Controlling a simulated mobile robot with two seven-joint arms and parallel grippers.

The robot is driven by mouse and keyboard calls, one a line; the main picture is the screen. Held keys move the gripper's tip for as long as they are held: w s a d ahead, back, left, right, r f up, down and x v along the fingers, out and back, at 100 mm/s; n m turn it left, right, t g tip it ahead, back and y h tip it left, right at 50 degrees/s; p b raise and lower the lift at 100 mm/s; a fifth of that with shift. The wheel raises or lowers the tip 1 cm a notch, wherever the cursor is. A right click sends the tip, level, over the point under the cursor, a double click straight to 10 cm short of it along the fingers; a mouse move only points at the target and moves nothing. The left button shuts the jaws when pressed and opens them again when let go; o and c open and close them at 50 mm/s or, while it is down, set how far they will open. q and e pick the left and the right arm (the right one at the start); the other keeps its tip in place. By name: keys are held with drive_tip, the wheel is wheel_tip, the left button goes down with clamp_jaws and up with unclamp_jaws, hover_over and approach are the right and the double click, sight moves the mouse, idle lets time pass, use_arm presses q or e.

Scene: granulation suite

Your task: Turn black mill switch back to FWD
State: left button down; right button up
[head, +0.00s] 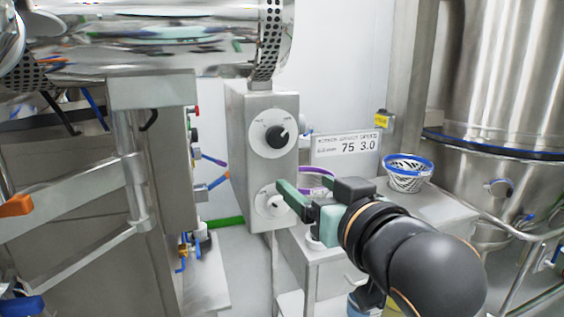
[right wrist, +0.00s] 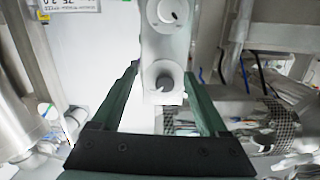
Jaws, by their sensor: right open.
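The black mill switch (head: 279,136) is a round knob on a white dial high on the front of a narrow steel housing (head: 238,150). A light line on it leans to the upper right; the dial lettering is too small to read. My right gripper (head: 296,203) is open and empty, in front of the housing and overlapping the lower dial's right edge. In the right wrist view, which looks upside down, the fingers (right wrist: 163,72) stand apart around a grey-looking knob (right wrist: 164,84); contact is unclear. My left gripper is out of view.
A sign (head: 346,148) reading 75 and 3.0 stands right of the housing, near a blue-rimmed basket (head: 408,173) on a steel cabinet. A perforated drum end (head: 270,40) lies above. A steel frame (head: 130,170) stands left; a large vessel (head: 500,90) stands right.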

drive_tip(key=t+b, duration=0.1)
approach(279, 138)
drive_tip(key=x, duration=0.8)
drive_tip(key=shift+w+a, duration=0.1)
drive_tip(key=shift+w, duration=0.1)
clamp_jaws()
idle(0.7)
